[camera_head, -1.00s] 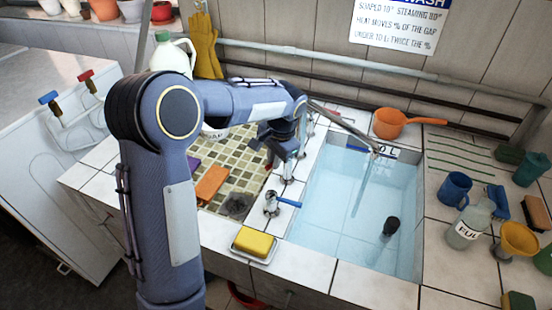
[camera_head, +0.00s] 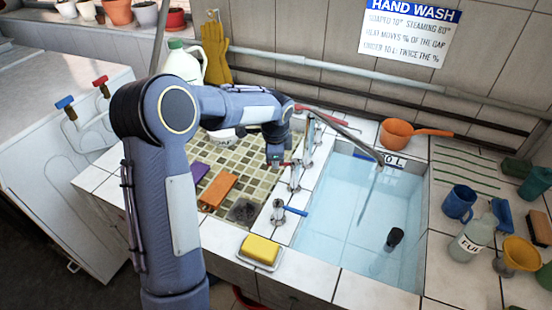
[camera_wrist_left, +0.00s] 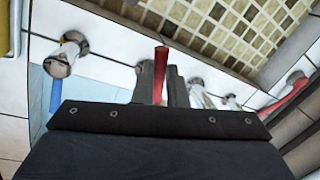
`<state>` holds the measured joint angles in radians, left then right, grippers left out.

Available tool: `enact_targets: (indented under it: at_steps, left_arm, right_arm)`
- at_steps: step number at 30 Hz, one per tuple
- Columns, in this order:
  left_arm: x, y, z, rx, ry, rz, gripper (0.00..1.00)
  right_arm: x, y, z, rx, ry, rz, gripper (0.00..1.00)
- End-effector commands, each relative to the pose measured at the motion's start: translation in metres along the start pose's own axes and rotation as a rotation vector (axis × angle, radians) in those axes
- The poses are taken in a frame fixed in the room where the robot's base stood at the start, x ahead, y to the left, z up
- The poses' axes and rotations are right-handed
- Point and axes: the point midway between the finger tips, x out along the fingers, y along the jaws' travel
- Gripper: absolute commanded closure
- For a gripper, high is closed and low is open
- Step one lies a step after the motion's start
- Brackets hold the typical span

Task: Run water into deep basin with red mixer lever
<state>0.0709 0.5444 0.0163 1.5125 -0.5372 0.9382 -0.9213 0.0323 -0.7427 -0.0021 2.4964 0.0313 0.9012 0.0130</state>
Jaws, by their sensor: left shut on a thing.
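The deep basin (camera_head: 335,215) is pale blue and sits right of the row of taps. A metal spout (camera_head: 345,131) reaches over it, and a thin bluish stream (camera_head: 366,200) hangs from its tip into the basin. My left gripper (camera_head: 277,160) is at the taps on the basin's left edge, partly hidden by my arm. In the left wrist view, a red lever (camera_wrist_left: 160,75) stands between its dark fingers (camera_wrist_left: 160,88), and the gripper is shut on it. A blue lever (camera_head: 294,210) is on a nearer tap. My right gripper is out of view.
Another red handle (camera_head: 318,114) lies behind the taps. Left of them is a tiled tray (camera_head: 262,182) with sponges. A yellow soap (camera_head: 260,249) is at the front edge. An orange pan (camera_head: 397,133), blue mug (camera_head: 459,203) and bottle (camera_head: 471,240) stand around the basin.

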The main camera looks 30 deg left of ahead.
Motion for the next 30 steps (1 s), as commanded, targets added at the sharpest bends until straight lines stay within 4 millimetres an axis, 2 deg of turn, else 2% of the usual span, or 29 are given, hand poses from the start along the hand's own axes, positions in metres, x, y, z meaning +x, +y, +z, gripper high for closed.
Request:
enact_targets:
  at_steps: [18,19,24,30]
  left_arm:
    - [-0.0006,-0.0035,-0.0007,0.045,0.011,-0.003,1.00]
    - [-0.0006,-0.0035,-0.0007,0.045,0.011,-0.003,0.86]
    - [-0.0003,-0.0032,-0.0005,0.045,0.010,-0.002,0.66]
    - [0.0001,-0.0029,-0.0002,0.044,0.010,-0.001,0.66]
  right_arm:
    - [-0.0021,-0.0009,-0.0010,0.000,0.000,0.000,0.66]
    - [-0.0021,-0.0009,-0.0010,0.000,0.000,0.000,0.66]
    - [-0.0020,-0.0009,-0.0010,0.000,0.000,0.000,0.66]
    - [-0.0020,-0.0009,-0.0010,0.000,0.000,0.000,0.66]
